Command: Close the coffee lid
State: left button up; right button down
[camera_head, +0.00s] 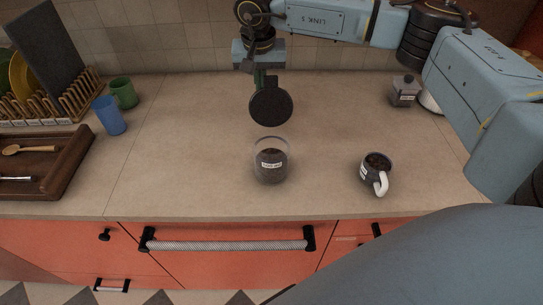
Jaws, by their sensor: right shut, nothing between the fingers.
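A clear glass coffee jar (270,172) with a white label and dark contents stands near the middle of the counter. Its top is uncovered. A round dark lid (271,105) shows its flat face to me, just above and behind the jar's rim in the picture. I cannot tell whether it joins the jar. My right gripper (262,80) points down at the lid's upper edge, on its far side. Its fingers are shut and empty, partly hidden by the lid; I cannot tell if they touch it. My left gripper is not in view.
A mug with dark contents (376,172) stands right of the jar. A small grey pot (404,91) stands at the back right. At left are blue (110,116) and green (124,92) cups, a dish rack and a wooden tray (72,170). The counter around the jar is clear.

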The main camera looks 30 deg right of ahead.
jog(key=shift+s+a+r+p, duration=0.2)
jog(key=shift+s+a, duration=0.25)
jog(key=shift+s, duration=0.35)
jog(key=shift+s+a+r+p, duration=0.2)
jog(key=shift+s+a, duration=0.25)
jog(key=shift+s, duration=0.3)
jog(key=shift+s+a+f+b, duration=0.15)
jog(key=shift+s+a, duration=0.2)
jog(key=shift+s, duration=0.25)
jog(key=shift+s+a+f+b, duration=0.2)
jog(key=shift+s+a, duration=0.2)
jog(key=shift+s, duration=0.25)
jog(key=shift+s+a+f+b, duration=0.15)
jog(key=shift+s+a, duration=0.2)
jog(key=shift+s, duration=0.25)
jog(key=shift+r+p, duration=1.3)
jog(key=shift+r, duration=0.85)
notch_tip(320, 180, up, 12)
jog(key=p, duration=0.6)
send_over(260, 90)
jog(key=s+a, duration=0.4)
jog(key=s, duration=0.2)
jog(key=shift+d+f, duration=0.2)
